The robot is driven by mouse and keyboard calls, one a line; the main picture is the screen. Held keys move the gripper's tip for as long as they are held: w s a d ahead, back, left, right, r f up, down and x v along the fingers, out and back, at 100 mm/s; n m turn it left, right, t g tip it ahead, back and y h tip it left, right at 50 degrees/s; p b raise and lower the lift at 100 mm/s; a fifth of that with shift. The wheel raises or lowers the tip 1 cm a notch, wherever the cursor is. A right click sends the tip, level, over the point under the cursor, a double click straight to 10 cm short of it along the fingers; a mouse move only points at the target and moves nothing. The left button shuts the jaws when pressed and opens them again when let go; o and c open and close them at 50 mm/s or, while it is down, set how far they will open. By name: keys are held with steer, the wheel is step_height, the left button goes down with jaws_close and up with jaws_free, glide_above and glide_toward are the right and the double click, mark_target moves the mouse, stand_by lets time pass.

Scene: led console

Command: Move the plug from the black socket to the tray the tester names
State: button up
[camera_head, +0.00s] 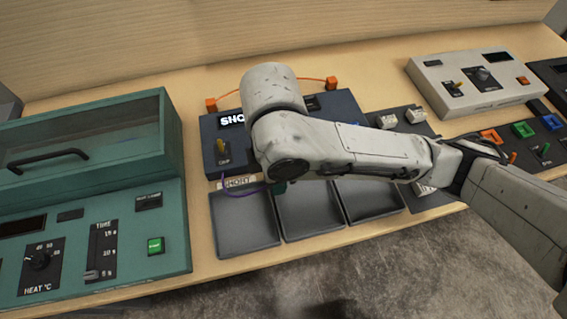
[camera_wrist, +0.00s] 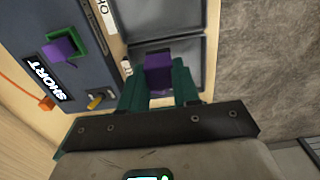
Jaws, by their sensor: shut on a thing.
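My gripper (camera_wrist: 158,84) is shut on a purple plug (camera_wrist: 158,68) between its green fingers. In the wrist view they are above the dark trays, close to the tray edge by the tester. The tester (camera_head: 209,133) is a dark blue box. Its lit display (camera_wrist: 48,80) reads SHORT; the head view shows only its first letters. Three dark grey trays stand in a row in front: left (camera_head: 245,225), middle (camera_head: 310,213), right (camera_head: 372,198). A label (camera_head: 237,184) behind the left tray reads SHORT. My arm hides most of the gripper and tester in the head view. I cannot make out the black socket.
A purple block sits in a green-edged fitting (camera_wrist: 80,40) on the tester, near a yellow toggle (camera_wrist: 97,100). A teal heater cabinet (camera_head: 150,235) stands left. A white console (camera_head: 480,85) stands right. An orange cable arches behind.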

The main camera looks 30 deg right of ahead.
steer(key=s+a, duration=0.3)
steer(key=a, duration=0.3)
steer(key=shift+a, duration=0.2)
steer(key=shift+s+f+b, duration=0.1)
steer(key=shift+f+b, duration=4.35)
steer(key=shift+f, duration=1.1)
stand_by(1.7)
